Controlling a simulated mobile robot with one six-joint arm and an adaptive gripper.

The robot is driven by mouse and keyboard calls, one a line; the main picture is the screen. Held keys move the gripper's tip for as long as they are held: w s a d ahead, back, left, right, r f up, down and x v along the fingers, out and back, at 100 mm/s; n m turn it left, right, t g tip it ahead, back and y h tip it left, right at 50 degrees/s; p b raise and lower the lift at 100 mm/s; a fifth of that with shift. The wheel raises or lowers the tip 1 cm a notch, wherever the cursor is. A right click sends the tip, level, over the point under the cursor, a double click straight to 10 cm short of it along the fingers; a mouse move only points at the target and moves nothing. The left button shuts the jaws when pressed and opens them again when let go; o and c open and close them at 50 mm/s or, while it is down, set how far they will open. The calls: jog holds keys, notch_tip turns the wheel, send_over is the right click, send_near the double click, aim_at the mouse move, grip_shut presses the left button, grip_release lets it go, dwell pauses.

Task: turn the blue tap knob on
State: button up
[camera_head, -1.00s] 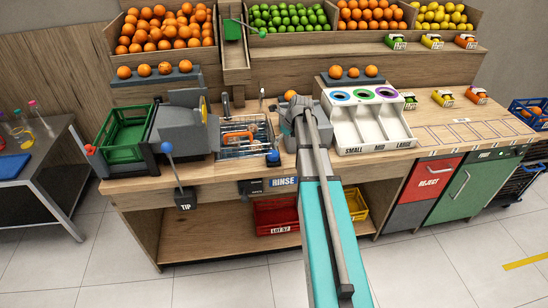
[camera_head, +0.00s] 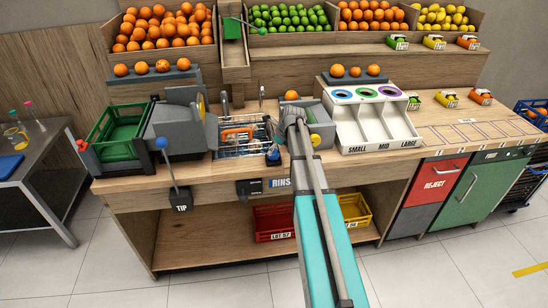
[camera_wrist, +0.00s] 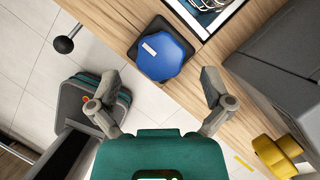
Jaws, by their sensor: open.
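The blue tap knob (camera_head: 273,156) is at the counter's front edge, in front of the sink, in the head view. In the wrist view the knob (camera_wrist: 162,57) is a blue faceted disc with a small pale label, on a dark base. My gripper (camera_wrist: 160,80) is open and empty, its two fingers spread on either side below the knob in that picture. I see no contact with the knob, but the height gap is hard to judge. In the head view my gripper is mostly hidden by my arm, just right of the knob.
A metal sink (camera_head: 242,135) lies behind the knob. A grey box (camera_head: 317,128) with a yellow disc stands to its right; the yellow part (camera_wrist: 276,156) shows in the wrist view. A blue-ball lever (camera_head: 167,158) is left, and a white sorting tray (camera_head: 373,122) is right.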

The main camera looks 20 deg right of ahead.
aim_at(274, 153)
jog(key=shift+b+x, duration=1.15)
jog(key=shift+x, duration=0.35)
